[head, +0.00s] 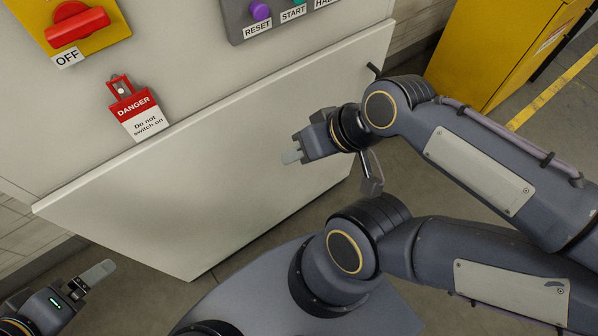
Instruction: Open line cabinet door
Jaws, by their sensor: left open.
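The line cabinet's pale front panel (215,165) fills the left and middle of the head view. Its top edge slants up to the right, and I cannot tell whether this door stands slightly ajar. A small black handle (374,70) shows near its upper right edge. My right gripper (291,157) is in front of the panel's right half, apart from the handle; only one pale fingertip shows clearly, so its opening is unclear.
Above the panel are a red OFF switch (77,24), a red-and-white danger tag (138,115) and a grey button box (240,30). A yellow cabinet (490,45) stands at the upper right. My arm links cover much of the right side.

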